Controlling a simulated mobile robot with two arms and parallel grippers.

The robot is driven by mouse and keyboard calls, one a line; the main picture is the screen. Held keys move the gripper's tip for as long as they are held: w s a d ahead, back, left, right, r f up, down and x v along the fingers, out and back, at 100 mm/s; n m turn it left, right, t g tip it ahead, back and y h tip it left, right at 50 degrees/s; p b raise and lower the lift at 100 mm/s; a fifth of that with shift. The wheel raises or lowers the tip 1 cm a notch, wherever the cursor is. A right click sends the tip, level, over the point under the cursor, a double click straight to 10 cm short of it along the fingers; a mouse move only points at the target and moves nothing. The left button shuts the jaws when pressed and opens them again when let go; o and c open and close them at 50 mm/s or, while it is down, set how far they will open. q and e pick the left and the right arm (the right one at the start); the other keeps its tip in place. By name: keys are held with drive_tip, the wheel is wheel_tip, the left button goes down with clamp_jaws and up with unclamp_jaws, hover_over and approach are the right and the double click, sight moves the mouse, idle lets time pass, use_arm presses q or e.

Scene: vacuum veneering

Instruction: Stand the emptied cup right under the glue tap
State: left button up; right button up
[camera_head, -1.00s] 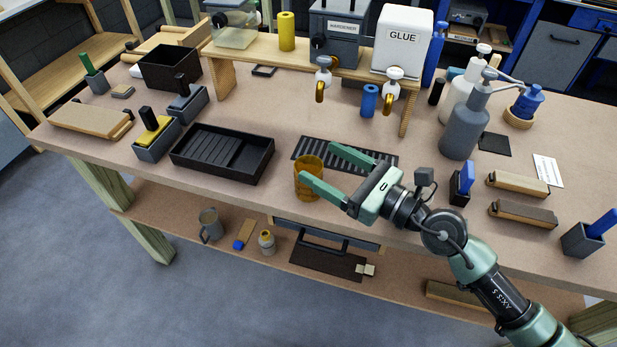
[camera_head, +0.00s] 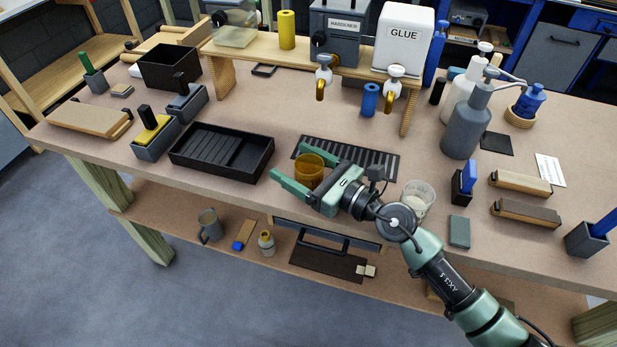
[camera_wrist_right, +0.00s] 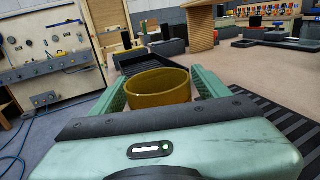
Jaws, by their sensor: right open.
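An amber, see-through cup (camera_head: 309,170) stands upright on the bench at the front left corner of the slotted black grate (camera_head: 376,162). My right gripper (camera_head: 301,160) is open, with one finger on each side of the cup. In the right wrist view the cup (camera_wrist_right: 158,88) sits between the spread fingers, with a gap visible on the left. Its lower part is hidden by the gripper body, and its inside floor does not show. The glue tap (camera_head: 387,105), brass-coloured, hangs below the white GLUE box (camera_head: 403,38), behind and right of the cup. My left gripper is out of view.
A black ribbed tray (camera_head: 222,152) lies left of the cup. A whitish clear cup (camera_head: 418,198) and a grey-green block (camera_head: 459,232) are right of my wrist. The hardener tap (camera_head: 321,88) and a blue cylinder (camera_head: 370,100) are behind the grate. A grey pump bottle (camera_head: 464,125) stands right.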

drive_tip(key=c, duration=1.6)
drive_tip(key=shift+o, duration=0.2)
drive_tip(key=shift+r, duration=0.15)
